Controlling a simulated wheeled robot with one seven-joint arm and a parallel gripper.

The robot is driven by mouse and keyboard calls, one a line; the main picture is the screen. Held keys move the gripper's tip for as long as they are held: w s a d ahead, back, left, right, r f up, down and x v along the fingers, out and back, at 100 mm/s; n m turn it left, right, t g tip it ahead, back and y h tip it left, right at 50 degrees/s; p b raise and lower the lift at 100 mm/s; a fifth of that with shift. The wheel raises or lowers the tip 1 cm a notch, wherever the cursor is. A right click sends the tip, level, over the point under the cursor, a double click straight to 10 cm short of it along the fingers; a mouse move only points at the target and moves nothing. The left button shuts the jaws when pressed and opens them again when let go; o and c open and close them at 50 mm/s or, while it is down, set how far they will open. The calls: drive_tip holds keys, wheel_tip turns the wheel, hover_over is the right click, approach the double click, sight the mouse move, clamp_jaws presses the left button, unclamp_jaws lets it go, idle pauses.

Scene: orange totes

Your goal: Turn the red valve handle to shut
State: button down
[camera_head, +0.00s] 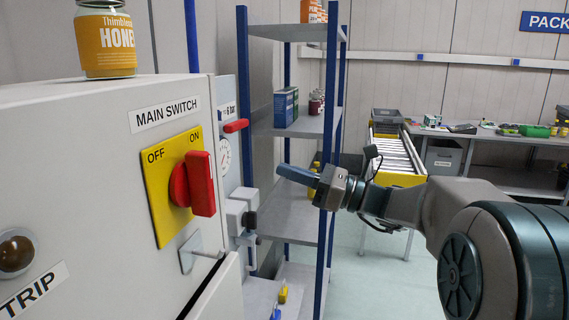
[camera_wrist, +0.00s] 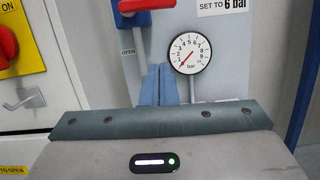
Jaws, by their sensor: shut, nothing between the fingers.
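The red valve handle (camera_head: 236,126) sticks out from a grey panel just beyond the switch cabinet in the head view. In the wrist view the red handle (camera_wrist: 146,5) is at the top edge, partly cut off, lying roughly crosswise over a blue body. An "OPEN" label (camera_wrist: 127,52) is below it to the left. My gripper (camera_head: 281,170) is shut and empty, its blue fingers together, pointing at the panel from the right. In the wrist view the fingertips (camera_wrist: 159,68) are below the handle and slightly right, apart from it.
A pressure gauge (camera_wrist: 189,53) sits right of my fingertips. The cabinet's red rotary switch (camera_head: 192,185) and metal door latch (camera_head: 201,252) protrude on the left. A blue-post shelf rack (camera_head: 328,110) stands behind my gripper. A honey jar (camera_head: 105,42) is on the cabinet.

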sight(233, 125)
drive_tip(key=w+a+r+p, duration=0.2)
drive_tip(key=w+a+r, duration=0.1)
drive_tip(key=a+r, duration=0.3)
drive_tip(key=shift+a, duration=0.55)
